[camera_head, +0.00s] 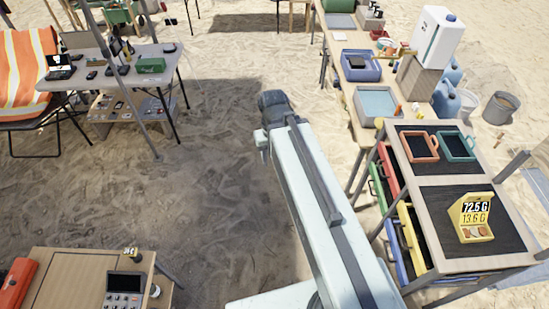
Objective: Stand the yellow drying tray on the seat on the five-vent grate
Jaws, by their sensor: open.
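I cannot make out a yellow drying tray on a seat. An orange-and-white striped folding chair (22,80) stands at the far left, cut off by the picture edge, and no yellow tray shows on its visible part. A yellow frame-like edge (413,243) shows low in the right-hand stand, among red, green and blue ones; whether it is the tray is unclear. I cannot identify a five-vent grate. My pale arm reaches up from the bottom middle to a dark joint; my gripper does not show.
The right-hand stand (400,160) bears an orange tray (418,147), a teal tray (457,147) and a yellow display (475,217). A long bench (345,75) lies behind. A grey table (120,72) stands upper left, a wooden table (62,285) lower left. Sand between is open.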

